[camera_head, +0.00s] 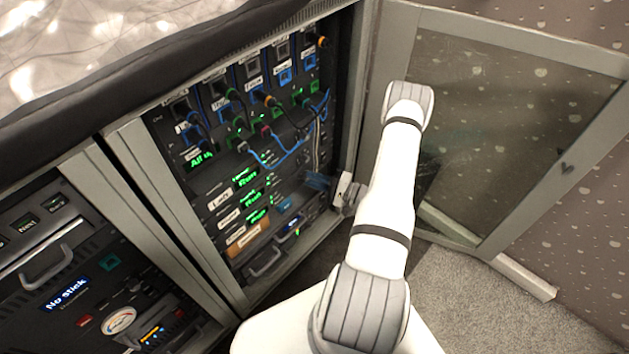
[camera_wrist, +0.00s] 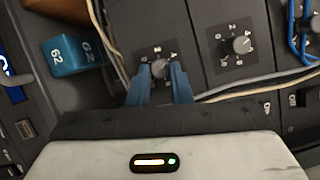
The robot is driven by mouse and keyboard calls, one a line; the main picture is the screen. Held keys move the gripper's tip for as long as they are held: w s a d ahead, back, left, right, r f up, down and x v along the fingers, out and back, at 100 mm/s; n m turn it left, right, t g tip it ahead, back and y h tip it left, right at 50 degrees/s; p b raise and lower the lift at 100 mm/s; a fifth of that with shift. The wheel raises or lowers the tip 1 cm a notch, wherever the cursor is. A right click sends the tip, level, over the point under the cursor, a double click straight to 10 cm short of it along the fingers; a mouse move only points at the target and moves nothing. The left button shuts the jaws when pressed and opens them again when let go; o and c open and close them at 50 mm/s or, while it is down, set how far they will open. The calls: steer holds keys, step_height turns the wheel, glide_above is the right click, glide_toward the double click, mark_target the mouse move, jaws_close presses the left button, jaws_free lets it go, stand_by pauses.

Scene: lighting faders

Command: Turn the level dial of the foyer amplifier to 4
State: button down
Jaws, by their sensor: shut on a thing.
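In the wrist view, my gripper (camera_wrist: 161,73) has its two blue fingers closed on either side of a small grey dial (camera_wrist: 160,67) on a dark panel. No foyer label is readable, so I cannot tell which amplifier the held dial belongs to.
A blue block marked 62 (camera_wrist: 75,55) and pale cables are close to my fingers. In the head view, blue cables (camera_head: 280,160) hang across the rack front. The glass door (camera_head: 500,120) stands open to the right of my arm. Carpet (camera_head: 450,290) lies below.

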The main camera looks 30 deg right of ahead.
steer(key=shift+m, duration=0.5)
steer(key=c, duration=1.3)
jaws_free()
steer(key=v, duration=0.7)
steer(key=shift+s+d+f+p, duration=0.2)
steer(key=shift+s+p, duration=0.1)
steer(key=shift+p, duration=0.05)
steer(key=shift+s, duration=0.1)
